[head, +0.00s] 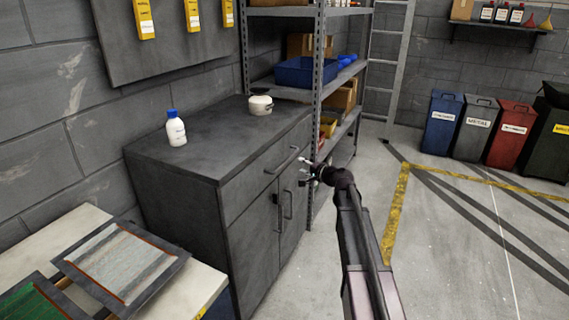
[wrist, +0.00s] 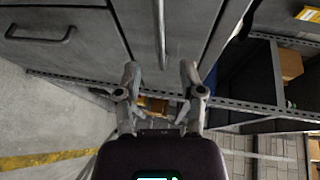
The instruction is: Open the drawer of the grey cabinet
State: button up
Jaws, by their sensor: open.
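The grey cabinet (head: 180,180) stands against the left wall. Its wide drawer (head: 245,186) sits above two doors and looks closed. The drawer's bar handle (head: 281,161) runs along the front; in the wrist view the bar handle (wrist: 159,34) runs down toward my gripper. My gripper (head: 304,161) is at the right end of this handle, off the drawer front. In the wrist view my gripper (wrist: 160,69) is open, with one finger on each side of the handle's line. I cannot tell whether the fingers touch the handle.
A white bottle with a blue cap (head: 175,128) and a small white container (head: 260,105) stand on the cabinet top. A metal shelf rack (head: 318,80) stands close to the cabinet's right side. A bench (head: 203,284) is at front left. Floor to the right is clear.

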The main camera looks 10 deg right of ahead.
aim_at(287, 161)
jog(key=b+x, duration=0.1)
jog(key=x, duration=0.8)
jog(key=shift+w+a+b, duration=0.1)
jog(key=shift+w+b, duration=0.1)
jog(key=shift+b, duration=0.1)
